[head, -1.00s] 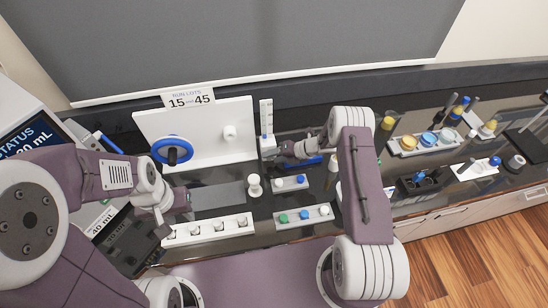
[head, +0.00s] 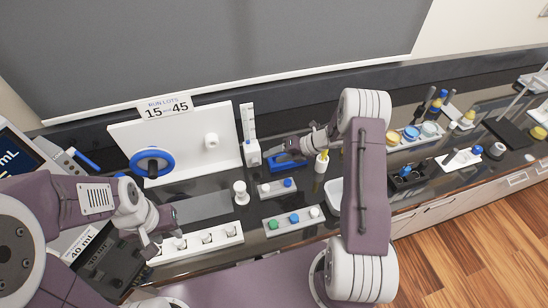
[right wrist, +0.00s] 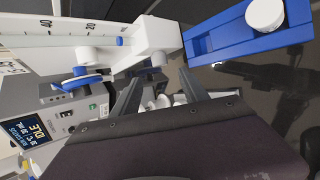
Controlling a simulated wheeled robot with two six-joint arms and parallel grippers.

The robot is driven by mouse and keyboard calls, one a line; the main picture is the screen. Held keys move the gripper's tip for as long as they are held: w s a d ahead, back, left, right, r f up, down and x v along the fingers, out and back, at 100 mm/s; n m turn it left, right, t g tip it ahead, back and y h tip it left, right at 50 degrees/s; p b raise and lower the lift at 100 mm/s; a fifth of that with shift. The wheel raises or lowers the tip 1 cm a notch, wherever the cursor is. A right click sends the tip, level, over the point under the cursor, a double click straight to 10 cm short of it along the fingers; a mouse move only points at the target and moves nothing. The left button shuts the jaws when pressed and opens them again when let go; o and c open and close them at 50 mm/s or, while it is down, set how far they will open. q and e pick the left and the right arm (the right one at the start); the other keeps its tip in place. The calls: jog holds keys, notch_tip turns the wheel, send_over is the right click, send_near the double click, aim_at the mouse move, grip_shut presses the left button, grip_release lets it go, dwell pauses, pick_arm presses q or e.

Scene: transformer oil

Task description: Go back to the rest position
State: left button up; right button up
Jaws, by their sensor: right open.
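My left gripper (head: 155,228) is low at the left in the head view, by the front white rack (head: 205,240). Its fingers are too small and dark to read, and nothing clearly shows in it. My right gripper (head: 290,146) reaches over the bench near a blue holder (head: 285,164). In the right wrist view the right gripper (right wrist: 160,84) has its two dark fingers apart with nothing held between them. The blue holder with a white round knob (right wrist: 250,35) lies beyond the fingers at the upper right.
A white panel with a blue handwheel (head: 151,162) stands behind the left gripper. A white scaled column (head: 250,140) stands left of the right gripper. Racks with coloured caps (head: 294,220) lie below it. Bottles and trays (head: 420,133) fill the bench at right.

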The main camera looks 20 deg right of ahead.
jog(key=d+r+m+t+h+b, duration=0.4)
jog(key=m+h, duration=0.4)
jog(key=m, duration=0.9)
jog(key=s+a+f+m+g+b, duration=0.1)
jog(key=s+m+g, duration=0.3)
jog(key=s+m, duration=0.4)
jog(key=s+a+m+g+b, duration=0.2)
jog(key=s+m, duration=0.7)
jog(key=s, duration=0.6)
jog(key=shift+a+f+g+b, duration=0.4)
jog(key=shift+a+g, duration=0.35)
jog(key=shift+g, duration=0.15)
jog(key=shift+s, duration=0.2)
jog(key=shift+w, duration=0.1)
